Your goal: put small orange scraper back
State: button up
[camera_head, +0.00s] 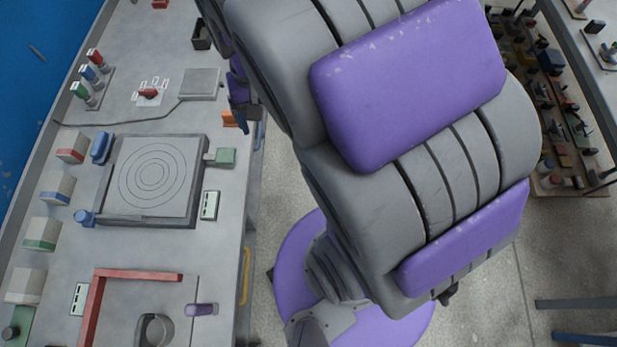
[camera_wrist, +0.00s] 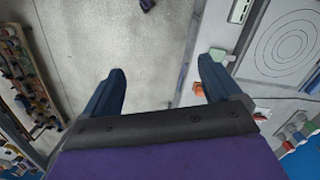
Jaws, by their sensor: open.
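A small orange piece (camera_head: 230,118), which looks like the scraper, lies at the right edge of the grey worktable (camera_head: 225,290) in the head view. My gripper (camera_head: 249,124) is right beside it, partly behind my arm. In the wrist view, my gripper (camera_wrist: 160,78) has its two blue fingers wide apart with nothing between them. Below the gap are the floor and the table edge.
A square plate with rings (camera_head: 153,178) and a green tab (camera_head: 226,157) sit mid-table. A red angle bar (camera_head: 140,275) and a purple-ended piece (camera_head: 202,310) are nearer the front. A grey block (camera_head: 199,84) is farther back. A crowded rack (camera_head: 570,150) stands across the open floor.

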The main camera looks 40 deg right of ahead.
jog(key=s+a+n, duration=0.1)
jog(key=s+n, duration=0.2)
jog(key=s, duration=1.3)
jog(key=shift+s+a+r+n+g, duration=0.2)
jog(key=shift+a+n+g, duration=0.1)
jog(key=shift+a+n, duration=0.1)
jog(key=shift+f, duration=0.1)
jog(key=shift+c, duration=0.2)
